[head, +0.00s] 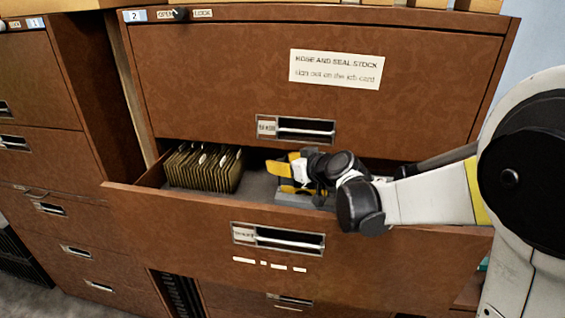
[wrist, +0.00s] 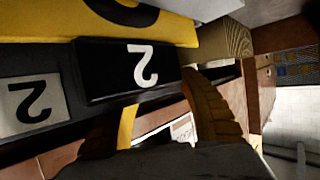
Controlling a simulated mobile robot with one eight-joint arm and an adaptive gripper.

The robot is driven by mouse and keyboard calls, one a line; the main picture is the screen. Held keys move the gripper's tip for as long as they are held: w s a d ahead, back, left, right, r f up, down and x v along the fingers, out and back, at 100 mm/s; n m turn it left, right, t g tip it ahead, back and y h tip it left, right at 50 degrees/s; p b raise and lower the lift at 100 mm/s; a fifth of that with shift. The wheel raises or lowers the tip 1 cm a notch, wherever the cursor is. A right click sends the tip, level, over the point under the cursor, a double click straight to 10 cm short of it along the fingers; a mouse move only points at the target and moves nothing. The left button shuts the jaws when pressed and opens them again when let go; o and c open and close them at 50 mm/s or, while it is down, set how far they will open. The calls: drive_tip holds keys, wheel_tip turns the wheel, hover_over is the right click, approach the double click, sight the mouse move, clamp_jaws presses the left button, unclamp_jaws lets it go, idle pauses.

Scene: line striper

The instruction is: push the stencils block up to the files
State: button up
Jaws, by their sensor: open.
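The files (head: 203,168) are a row of upright tan folders at the left end of the open drawer. My gripper (head: 277,178) reaches into the drawer from the right, its yellow fingertips pointing left, with a gap between them and the files. It is open. A grey block (head: 293,200) lies low beside and under the gripper, partly hidden by it; I cannot tell for sure that it is the stencils block. In the wrist view, a black piece with a white 2 (wrist: 130,68) and a yellow surface (wrist: 170,28) are close ahead of the ridged fingers.
The drawer front (head: 170,215) stands pulled out before the brown cabinet. The closed upper drawer (head: 230,80) is right above the opening. Bare drawer floor (head: 258,185) shows between the files and the gripper.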

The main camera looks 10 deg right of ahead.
clamp_jaws()
